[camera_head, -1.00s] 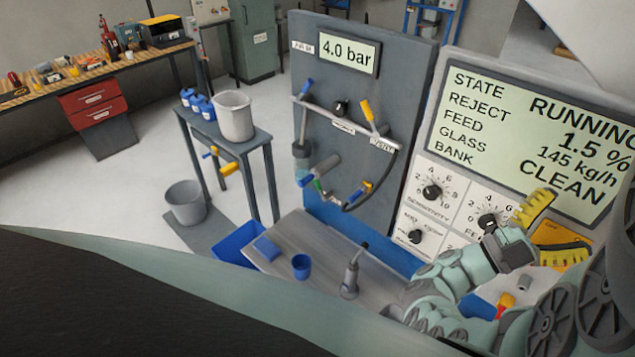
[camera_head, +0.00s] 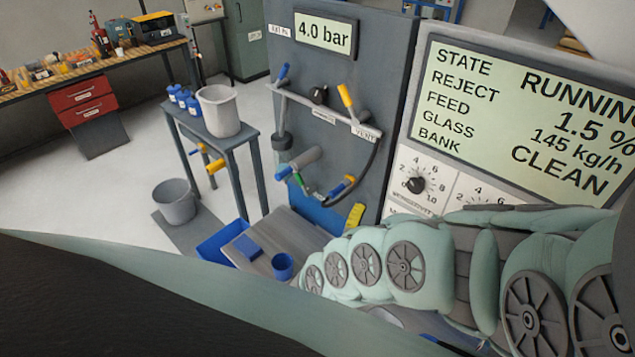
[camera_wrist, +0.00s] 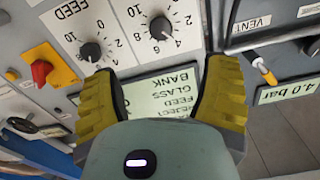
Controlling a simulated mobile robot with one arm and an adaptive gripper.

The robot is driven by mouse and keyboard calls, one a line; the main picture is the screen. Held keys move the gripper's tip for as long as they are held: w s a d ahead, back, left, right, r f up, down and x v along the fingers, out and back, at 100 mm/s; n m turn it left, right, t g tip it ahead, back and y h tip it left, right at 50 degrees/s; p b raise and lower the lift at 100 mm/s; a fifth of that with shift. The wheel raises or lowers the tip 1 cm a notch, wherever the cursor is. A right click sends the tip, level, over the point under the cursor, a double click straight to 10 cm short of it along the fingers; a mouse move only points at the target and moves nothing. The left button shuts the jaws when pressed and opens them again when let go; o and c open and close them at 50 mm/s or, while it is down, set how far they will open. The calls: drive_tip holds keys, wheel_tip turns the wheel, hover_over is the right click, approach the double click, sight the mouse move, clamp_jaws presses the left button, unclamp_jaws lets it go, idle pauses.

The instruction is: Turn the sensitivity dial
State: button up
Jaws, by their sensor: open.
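The sensitivity dial (camera_head: 415,184) is a black knob on a white plate with a number scale, below the large display in the head view. It also shows in the upside-down wrist view (camera_wrist: 160,27), near the top, ahead of the space between the fingers. My gripper (camera_wrist: 164,68) is open and empty, its yellow-padded fingers spread apart and not on the dial. In the head view my arm hides most of the gripper; one yellow finger (camera_head: 355,217) shows left of the panel.
The feed dial (camera_wrist: 91,51) is beside the sensitivity dial, close to one fingertip. A red switch on a yellow plate (camera_wrist: 42,70) lies further left. The grey air panel (camera_head: 385,60) with its yellow-handled vent valve (camera_head: 346,97) stands left of the controls.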

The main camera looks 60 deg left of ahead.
sight(413, 188)
drive_tip(key=b+x, duration=0.2)
drive_tip(key=x, duration=1.2)
drive_tip(key=shift+w+a+f+b, duration=0.1)
drive_tip(key=shift+w+a+b, duration=0.15)
drive_tip(key=shift+b, duration=0.1)
drive_tip(key=shift+w+a, duration=0.1)
drive_tip(key=shift+w, duration=0.2)
drive_tip(key=shift+o, duration=0.3)
drive_tip(key=c, duration=1.3)
drive_tip(key=shift+o, duration=0.2)
